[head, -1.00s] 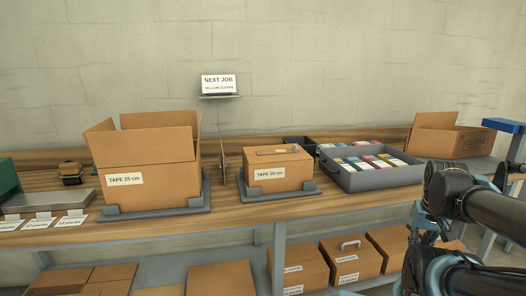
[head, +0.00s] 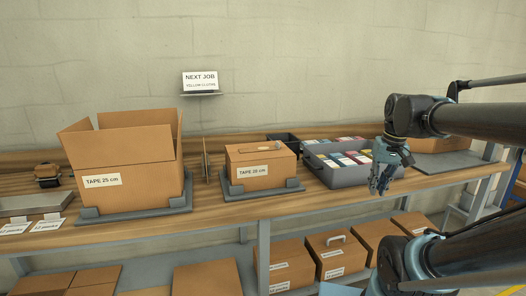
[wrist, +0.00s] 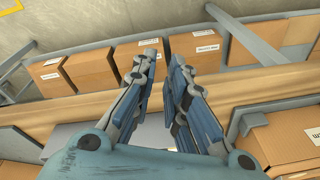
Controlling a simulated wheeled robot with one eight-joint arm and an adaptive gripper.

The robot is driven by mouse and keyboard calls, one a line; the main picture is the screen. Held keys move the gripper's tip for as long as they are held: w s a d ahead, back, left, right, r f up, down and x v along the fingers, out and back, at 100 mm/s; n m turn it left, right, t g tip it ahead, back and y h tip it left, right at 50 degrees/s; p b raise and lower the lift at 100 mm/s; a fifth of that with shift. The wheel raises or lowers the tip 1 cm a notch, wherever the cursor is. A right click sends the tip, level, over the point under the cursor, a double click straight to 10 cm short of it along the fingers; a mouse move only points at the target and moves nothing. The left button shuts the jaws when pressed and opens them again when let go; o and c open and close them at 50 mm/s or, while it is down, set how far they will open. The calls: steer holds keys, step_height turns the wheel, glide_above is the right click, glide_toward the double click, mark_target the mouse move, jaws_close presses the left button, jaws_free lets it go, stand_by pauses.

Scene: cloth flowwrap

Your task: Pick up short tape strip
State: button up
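A thin tan strip (head: 262,149) lies flat on top of the small closed carton (head: 280,173), whose label seems to read TAPE 20 cm. I cannot tell for sure that it is the short tape strip. My gripper (head: 379,188) hangs fingers down at the front right of the grey bin, well to the right of the small carton. In the wrist view my gripper (wrist: 164,60) has its two fingers apart, with nothing between them. The strip does not show clearly in the wrist view.
A large open carton (head: 130,185) labelled TAPE 25 cm stands left of the small one. A thin upright panel (head: 206,165) stands between them. The grey bin (head: 350,178) with coloured packs is right of the small carton. More cartons (head: 286,268) fill the lower shelf.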

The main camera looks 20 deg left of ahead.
steer(key=w+a+r+n+g+y, duration=0.1)
steer(key=w+a+r, duration=0.5)
steer(key=a+r, duration=0.3)
steer(key=w+a+r+n+g, duration=0.15)
steer(key=w+a+r, duration=0.4)
steer(key=a, duration=0.55)
steer(key=w+a+r+n+g+y, duration=0.1)
steer(key=w+a+r+n, duration=0.1)
steer(key=w+a+r, duration=0.6)
glide_toward(280, 148)
steer(key=shift+s+a+f, duration=0.4)
steer(key=shift+s+a, duration=0.15)
steer(key=shift+s, duration=0.15)
steer(key=shift+w+x, duration=0.15)
steer(key=shift+x, duration=1.2)
steer(key=shift+w+x, duration=0.2)
steer(key=shift+x, duration=1.1)
steer(key=shift+f, duration=0.1)
steer(key=shift+c, duration=0.5)
jaws_close()
